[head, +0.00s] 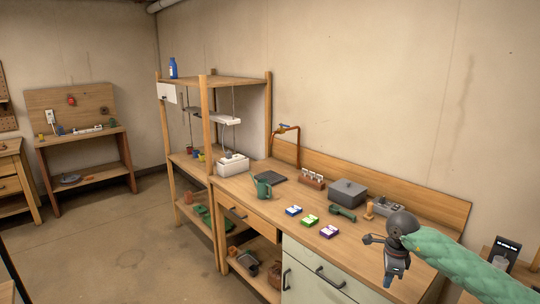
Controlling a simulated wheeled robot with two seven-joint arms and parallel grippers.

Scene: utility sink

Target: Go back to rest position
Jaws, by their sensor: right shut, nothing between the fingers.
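My right gripper (389,281) hangs at the lower right of the head view, at the end of my green-sleeved arm. It points downward and is shut, with nothing held. It appears in front of the right part of the wooden workbench (262,222) and hides some of the bench's front edge. Its exact height against the bench top is hard to tell. My left gripper is not in view.
On the bench stand a green mug (264,189), a grey box (347,193), a green tool (342,212) and several small coloured packs. A wooden shelf unit (208,120) stands left of it. The floor at the left (130,255) is clear.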

